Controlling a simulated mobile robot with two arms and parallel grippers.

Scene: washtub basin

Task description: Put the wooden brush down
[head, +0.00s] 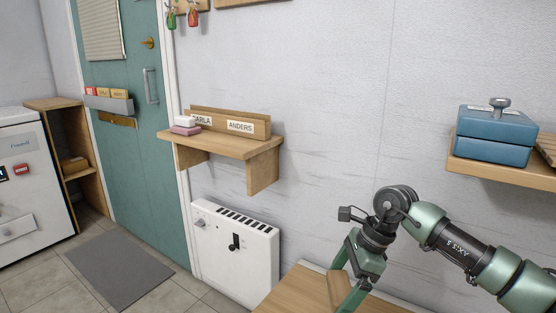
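My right gripper (343,284) comes in from the right and points down over a wooden surface (290,293) at the bottom edge of the head view. Its two green fingers stand apart. A brown wooden piece (335,287) shows between or just behind them, cut off by the bottom edge. It may be the wooden brush, but no bristles show, and I cannot tell whether the fingers grip it. My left gripper is not in view.
A wall shelf (226,146) carries a pink-and-white stack (186,126) and a wooden name rack (240,125). A white heater (235,252) is below. Blue boxes (494,137) sit on the right shelf (500,174). A grey mat (118,268) lies by the teal door (143,190).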

